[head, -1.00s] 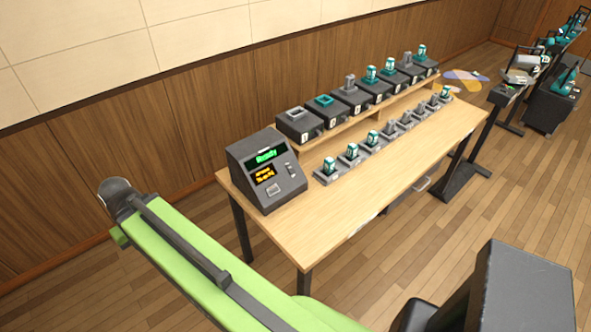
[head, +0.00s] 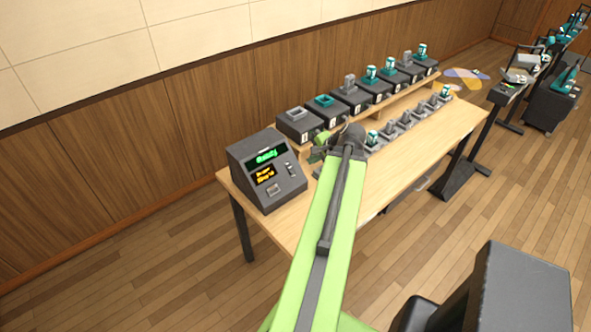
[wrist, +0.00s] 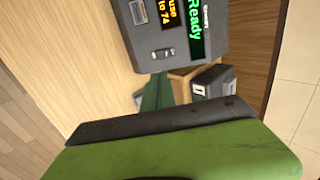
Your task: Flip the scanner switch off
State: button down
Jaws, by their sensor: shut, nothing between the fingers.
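The scanner (head: 266,172) is a dark sloped console at the left end of the wooden table, with a green "Ready" screen and a smaller orange text screen. Its small switch (head: 291,169) is right of the screens; it also shows in the wrist view (wrist: 163,53) as a small grey part on the panel. I cannot tell its position for certain. My gripper (wrist: 158,82) shows as dark green fingers, shut and empty, just off the panel's edge near the switch. In the head view, my arm's end is right of the scanner and the fingertips are hard to make out.
A raised shelf (head: 312,150) holds a row of dark boxes (head: 297,124) behind my arm. A row of small holders (head: 405,123), some with teal pieces, stands on the table (head: 405,172). My arm covers part of this row. The table's front right is clear.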

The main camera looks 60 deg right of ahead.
aim_at(293, 171)
jog(key=b+x, duration=1)
jog(key=x, duration=0.3)
jog(key=shift+f, duration=0.15)
jog(key=shift+w+d+f+b, duration=0.1)
jog(key=shift+w+f+b, duration=0.25)
jog(key=shift+b, duration=0.2)
jog(key=shift+r, duration=0.1)
